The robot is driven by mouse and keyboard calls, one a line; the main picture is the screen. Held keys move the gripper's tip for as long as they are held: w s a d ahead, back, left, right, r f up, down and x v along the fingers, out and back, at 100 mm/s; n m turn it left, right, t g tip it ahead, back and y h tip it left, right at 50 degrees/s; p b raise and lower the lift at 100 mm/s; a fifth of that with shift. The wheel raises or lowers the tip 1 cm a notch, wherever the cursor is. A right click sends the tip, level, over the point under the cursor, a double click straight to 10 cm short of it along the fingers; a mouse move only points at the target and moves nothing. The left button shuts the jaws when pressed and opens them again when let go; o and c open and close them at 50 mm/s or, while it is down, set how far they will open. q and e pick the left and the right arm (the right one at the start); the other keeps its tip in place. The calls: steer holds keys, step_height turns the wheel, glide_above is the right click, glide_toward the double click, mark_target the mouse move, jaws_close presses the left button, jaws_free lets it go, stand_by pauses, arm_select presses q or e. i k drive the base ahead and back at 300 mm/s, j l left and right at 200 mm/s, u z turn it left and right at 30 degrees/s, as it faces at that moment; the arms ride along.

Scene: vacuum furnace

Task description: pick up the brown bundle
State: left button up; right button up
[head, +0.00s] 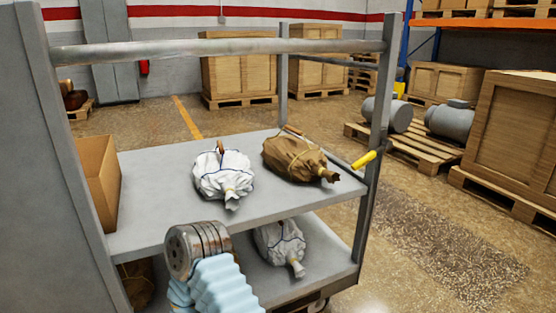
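The brown bundle (292,158) lies on the upper shelf of a grey metal cart (150,203), near the back right. It is a wrapped, tied sack, with its gathered end pointing right and toward me. A white bundle (222,178) with dark cord lies to its left, with a gap between them. A long thin tool with a yellow handle (364,160) lies close behind and to the right of the brown bundle; I cannot tell whether they touch.
Another white bundle (279,243) lies on the lower shelf. An open cardboard box (99,180) stands at the upper shelf's left. A rail (215,49) and corner posts frame the cart. Wooden crates (516,140) and a pallet with grey cylinders (450,121) stand beyond.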

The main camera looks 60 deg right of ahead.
mark_target(294, 159)
steer(key=z, duration=2.05)
